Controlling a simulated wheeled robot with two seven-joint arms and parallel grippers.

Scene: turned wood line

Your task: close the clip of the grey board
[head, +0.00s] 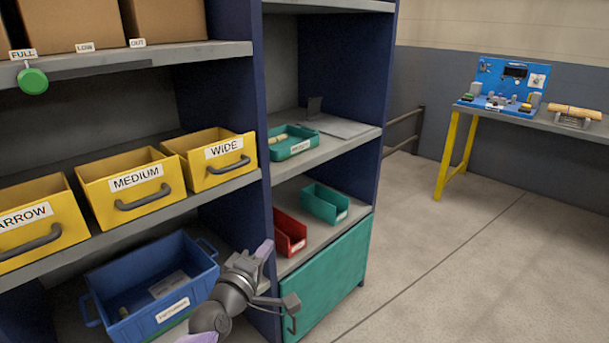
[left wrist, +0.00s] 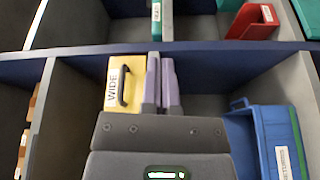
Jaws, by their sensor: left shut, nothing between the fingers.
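The grey board (head: 347,128) lies flat on the upper shelf of the right-hand bay in the head view. A dark clip piece (head: 314,107) stands upright at its back left edge, so the clip looks raised. My left gripper (head: 264,250) is low in front of the shelf's dark upright, well below and left of the board. Its purple fingers show together and empty in the left wrist view (left wrist: 160,85). The board is not visible in the left wrist view. My right gripper is not in view.
A teal tray (head: 291,150) sits left of the board. Below are a red bin (head: 289,240) and a teal bin (head: 325,208). Yellow drawers (head: 133,193) and a blue tote (head: 140,322) fill the left bay. Open floor (head: 440,270) lies right.

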